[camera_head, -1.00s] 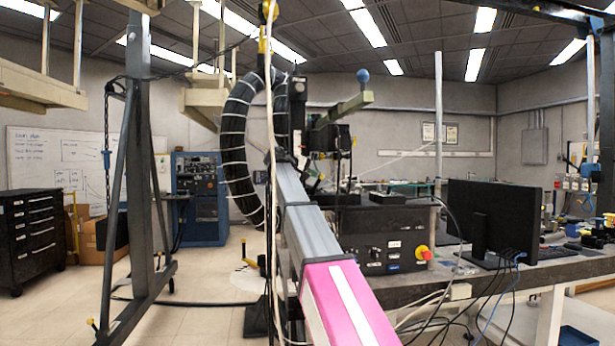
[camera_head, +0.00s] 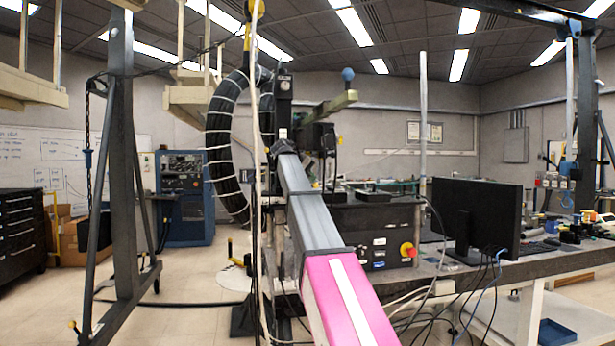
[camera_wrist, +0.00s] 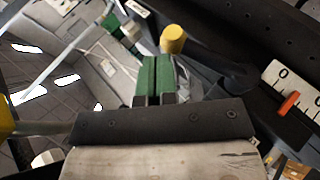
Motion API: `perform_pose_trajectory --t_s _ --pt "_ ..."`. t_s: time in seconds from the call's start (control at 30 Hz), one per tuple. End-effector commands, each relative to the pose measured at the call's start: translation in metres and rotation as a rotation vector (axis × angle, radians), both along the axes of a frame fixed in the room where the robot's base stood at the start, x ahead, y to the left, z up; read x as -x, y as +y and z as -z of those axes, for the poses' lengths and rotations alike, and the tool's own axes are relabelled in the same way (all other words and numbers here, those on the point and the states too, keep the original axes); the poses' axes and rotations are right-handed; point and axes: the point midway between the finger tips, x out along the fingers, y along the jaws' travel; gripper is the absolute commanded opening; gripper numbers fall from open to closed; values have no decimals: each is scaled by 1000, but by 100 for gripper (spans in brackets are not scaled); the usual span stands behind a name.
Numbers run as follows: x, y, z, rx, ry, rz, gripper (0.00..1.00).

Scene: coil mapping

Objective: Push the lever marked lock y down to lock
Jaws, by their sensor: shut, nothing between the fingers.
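In the wrist view, my gripper (camera_wrist: 157,64) has green fingers pressed together, pointing away from the camera, with nothing between them. A yellow knob (camera_wrist: 172,40) shows just beyond the fingertips, slightly to the right. A dark bar (camera_wrist: 208,60) runs from near the knob down to the right, to a dark rounded part; it looks like a lever. I cannot tell whether the fingertips touch the knob. No "lock y" marking is readable. In the head view, I cannot make out the fingers or this lever.
In the wrist view, a white scale (camera_wrist: 287,82) with an orange pointer (camera_wrist: 289,104) lies to the right. In the head view, a black control box (camera_head: 375,240), a monitor (camera_head: 480,218) and a bench stand right; a metal frame (camera_head: 122,170) stands left, with open floor beside it.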

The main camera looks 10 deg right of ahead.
Motion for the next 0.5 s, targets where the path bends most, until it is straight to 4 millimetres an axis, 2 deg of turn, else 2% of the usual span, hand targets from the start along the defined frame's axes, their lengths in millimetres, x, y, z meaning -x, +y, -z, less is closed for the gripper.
perform_pose_trajectory --t_s 0.1,0.5 --pt "0 -5 3 -69 0 2 0" --pt "0 -11 11 -65 1 2 0"
